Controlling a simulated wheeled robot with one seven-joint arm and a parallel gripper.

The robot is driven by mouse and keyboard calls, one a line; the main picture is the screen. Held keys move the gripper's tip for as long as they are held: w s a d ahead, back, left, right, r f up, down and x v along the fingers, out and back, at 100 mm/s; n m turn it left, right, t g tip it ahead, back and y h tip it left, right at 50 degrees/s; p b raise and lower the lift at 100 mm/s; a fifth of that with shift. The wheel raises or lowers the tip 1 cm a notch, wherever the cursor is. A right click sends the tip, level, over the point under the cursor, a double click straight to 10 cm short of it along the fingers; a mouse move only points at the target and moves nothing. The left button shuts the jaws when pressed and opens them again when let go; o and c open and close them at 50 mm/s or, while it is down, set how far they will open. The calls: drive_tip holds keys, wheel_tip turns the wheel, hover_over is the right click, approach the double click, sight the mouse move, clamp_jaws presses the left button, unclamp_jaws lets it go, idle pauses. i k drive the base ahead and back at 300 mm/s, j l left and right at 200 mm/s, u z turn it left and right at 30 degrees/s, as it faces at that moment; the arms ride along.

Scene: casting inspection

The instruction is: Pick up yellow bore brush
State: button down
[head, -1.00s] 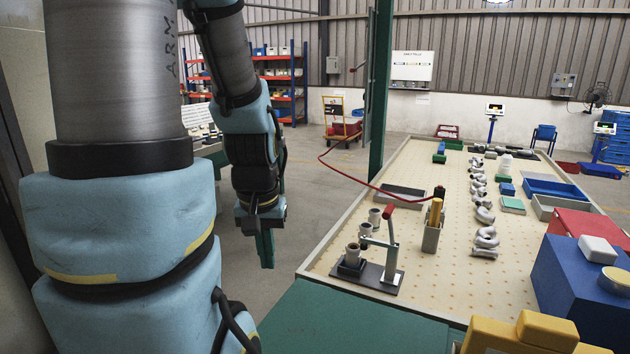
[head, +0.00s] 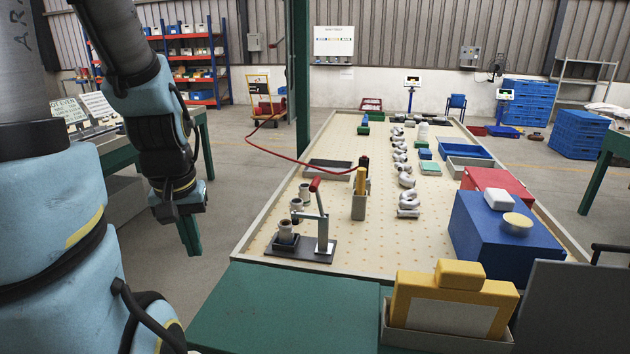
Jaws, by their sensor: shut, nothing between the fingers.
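A slim upright yellow thing (head: 361,181), which looks like the yellow bore brush, stands in a small grey holder (head: 359,208) on the worktable (head: 335,165). Its lower part is hidden in the holder, and a dark-topped item stands beside it. My gripper (head: 190,237) hangs pointing down, left of the table and apart from it. Its green fingers are together and empty. The gripper is well away from the holder.
A clamp fixture with a red-tipped lever (head: 320,215) stands left of the holder, near the table's front. A blue box (head: 500,228) and yellow case (head: 452,300) are at right.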

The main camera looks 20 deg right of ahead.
sight(361, 176)
drive_tip(key=i+j, duration=0.7)
drive_tip(key=i, duration=0.25)
drive_tip(key=i+j+z, duration=0.1)
drive_tip(key=i+j, duration=0.6)
drive_tip(key=i, duration=0.2)
drive_tip(key=i+z, duration=0.15)
drive_tip(key=z, duration=0.3)
drive_tip(key=i+z, duration=0.15)
drive_tip(key=z, duration=0.3)
drive_tip(key=i+j+z, duration=0.1)
drive_tip(key=z, duration=0.35)
drive_tip(key=i, duration=0.3)
